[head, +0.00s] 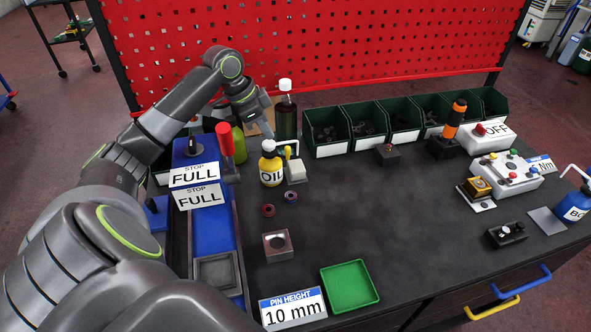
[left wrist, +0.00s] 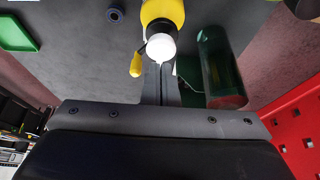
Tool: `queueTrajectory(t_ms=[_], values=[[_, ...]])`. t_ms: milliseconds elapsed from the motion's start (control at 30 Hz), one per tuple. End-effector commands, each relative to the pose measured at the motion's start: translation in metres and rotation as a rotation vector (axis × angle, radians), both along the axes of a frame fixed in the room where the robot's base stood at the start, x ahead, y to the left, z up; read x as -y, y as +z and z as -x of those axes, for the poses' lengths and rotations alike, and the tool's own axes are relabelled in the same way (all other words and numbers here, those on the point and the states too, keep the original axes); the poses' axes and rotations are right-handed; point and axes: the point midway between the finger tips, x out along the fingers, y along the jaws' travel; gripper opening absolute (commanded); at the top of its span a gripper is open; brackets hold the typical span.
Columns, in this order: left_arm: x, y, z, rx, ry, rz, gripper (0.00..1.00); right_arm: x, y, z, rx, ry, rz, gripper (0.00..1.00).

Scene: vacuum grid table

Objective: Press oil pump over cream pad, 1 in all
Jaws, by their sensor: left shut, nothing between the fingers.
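The oil pump is a yellow bottle (head: 271,172) marked OIL, with a white top and a yellow spout reaching right. It stands upright on the dark table. The cream pad (head: 296,172) is a small pale block beside the bottle, below the spout. My left gripper (head: 266,128) is shut and empty, behind and above the pump. In the left wrist view its closed fingertips (left wrist: 160,70) point at the white top of the yellow bottle (left wrist: 163,12); whether they touch it I cannot tell. The pad is not visible there. My right gripper is not in view.
Green bins (head: 327,135) line the back. Two small rings (head: 268,210) lie in front. The middle table is clear.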

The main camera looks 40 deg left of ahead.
Motion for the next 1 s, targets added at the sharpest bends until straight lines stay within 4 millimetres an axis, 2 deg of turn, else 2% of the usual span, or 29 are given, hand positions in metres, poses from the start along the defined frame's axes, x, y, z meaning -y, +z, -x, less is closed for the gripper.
queueTrajectory(t_ms=[333,1000], values=[[0.0,-0.003,0.0,0.0,0.0,0.0,0.0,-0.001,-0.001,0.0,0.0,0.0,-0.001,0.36],[0.0,-0.027,0.0,-0.002,0.0,0.001,0.0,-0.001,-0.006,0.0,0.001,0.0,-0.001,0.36]])
